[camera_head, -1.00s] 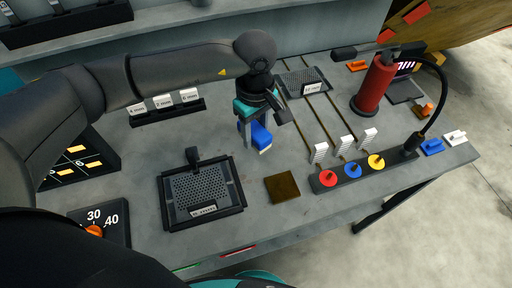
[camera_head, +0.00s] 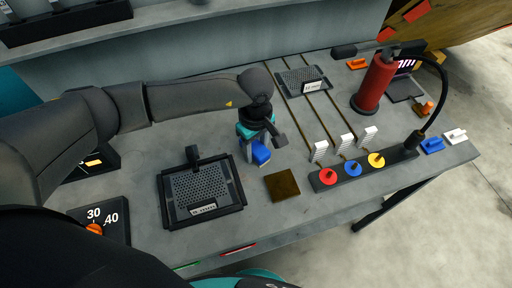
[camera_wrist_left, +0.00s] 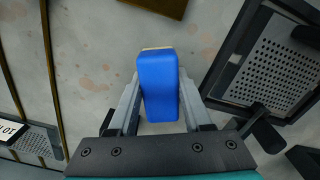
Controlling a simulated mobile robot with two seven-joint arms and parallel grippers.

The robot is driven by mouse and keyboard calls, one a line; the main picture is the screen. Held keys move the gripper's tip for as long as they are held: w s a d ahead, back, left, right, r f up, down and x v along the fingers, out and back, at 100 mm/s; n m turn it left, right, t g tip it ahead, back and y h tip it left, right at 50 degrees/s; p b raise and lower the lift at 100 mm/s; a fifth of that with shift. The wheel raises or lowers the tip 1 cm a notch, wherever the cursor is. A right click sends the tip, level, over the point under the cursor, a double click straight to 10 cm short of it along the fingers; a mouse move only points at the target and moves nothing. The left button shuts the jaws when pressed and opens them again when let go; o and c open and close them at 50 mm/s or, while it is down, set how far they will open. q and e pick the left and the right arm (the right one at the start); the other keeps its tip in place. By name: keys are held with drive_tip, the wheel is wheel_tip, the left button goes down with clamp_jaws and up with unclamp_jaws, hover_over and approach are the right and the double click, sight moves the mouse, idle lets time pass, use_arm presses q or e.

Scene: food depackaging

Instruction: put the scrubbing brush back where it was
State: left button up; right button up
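The scrubbing brush, a blue block with a pale tan underside, is in my left gripper (camera_head: 256,150). In the head view the blue brush (camera_head: 261,153) hangs at or just above the grey bench, left of a brown square pad. In the left wrist view the brush (camera_wrist_left: 160,85) sits between both fingers of the left gripper (camera_wrist_left: 158,100), its tan edge at the far end. The fingers look shut on it. Whether the brush touches the bench is unclear. My right gripper is not in view.
A perforated black tray (camera_head: 202,192) lies left of the brush. The brown pad (camera_head: 282,185) lies to its right. A strip with red, blue and yellow knobs (camera_head: 352,170), white ribbed blocks (camera_head: 345,142) and a red cylinder (camera_head: 373,84) stand further right. Bench around the brush is bare.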

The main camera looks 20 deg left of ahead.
sight(255, 146)
use_arm(q)
drive_tip(key=o, duration=0.5)
drive_tip(key=shift+c, duration=0.2)
drive_tip(key=shift+r, duration=0.15)
wheel_tip(255, 146, up, 12)
drive_tip(key=shift+b, duration=0.3)
drive_tip(key=shift+a, duration=0.1)
